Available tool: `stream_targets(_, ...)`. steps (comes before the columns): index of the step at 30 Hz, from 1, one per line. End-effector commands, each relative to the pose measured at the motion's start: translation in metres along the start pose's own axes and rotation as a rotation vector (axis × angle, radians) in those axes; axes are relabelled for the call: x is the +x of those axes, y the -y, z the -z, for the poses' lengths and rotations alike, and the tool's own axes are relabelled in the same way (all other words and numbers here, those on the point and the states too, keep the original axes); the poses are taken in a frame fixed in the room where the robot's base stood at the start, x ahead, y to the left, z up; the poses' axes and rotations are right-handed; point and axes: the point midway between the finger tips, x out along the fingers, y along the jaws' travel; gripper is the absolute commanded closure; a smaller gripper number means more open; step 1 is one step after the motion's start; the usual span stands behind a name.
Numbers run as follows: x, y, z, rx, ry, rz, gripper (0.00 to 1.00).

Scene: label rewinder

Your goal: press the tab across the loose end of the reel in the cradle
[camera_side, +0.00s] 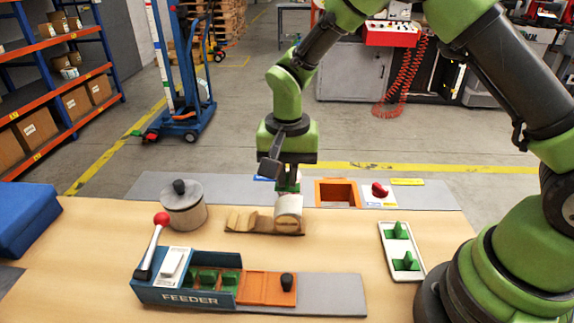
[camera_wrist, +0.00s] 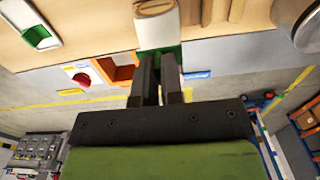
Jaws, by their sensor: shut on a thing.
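The reel (camera_side: 289,207), a pale roll, sits in the right part of the wooden cradle (camera_side: 262,228); it also shows at the top of the wrist view (camera_wrist: 155,28). My gripper (camera_side: 288,182) is just above and behind the reel. Its fingers (camera_wrist: 158,68) are shut on a green tab (camera_wrist: 166,50). The tab appears right against the reel's side in the wrist view, but I cannot tell whether it touches. The reel's loose end is not clear to me.
A blue feeder (camera_side: 190,290) with a red-knobbed lever stands in front. A white tray (camera_side: 402,270) with green pieces lies to the right. A capped round canister (camera_side: 185,208) stands left of the cradle. An orange open box (camera_side: 337,190) and a red button (camera_side: 379,190) are behind.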

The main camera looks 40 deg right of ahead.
Motion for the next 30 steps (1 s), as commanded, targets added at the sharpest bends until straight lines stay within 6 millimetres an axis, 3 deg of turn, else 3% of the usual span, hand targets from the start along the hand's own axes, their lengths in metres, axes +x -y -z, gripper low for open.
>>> stream_targets(15,0.031,0.000,0.000,0.000,0.001,-0.002,1.00)
stream_targets(30,0.038,0.000,0.000,-0.001,0.000,-0.001,1.00)
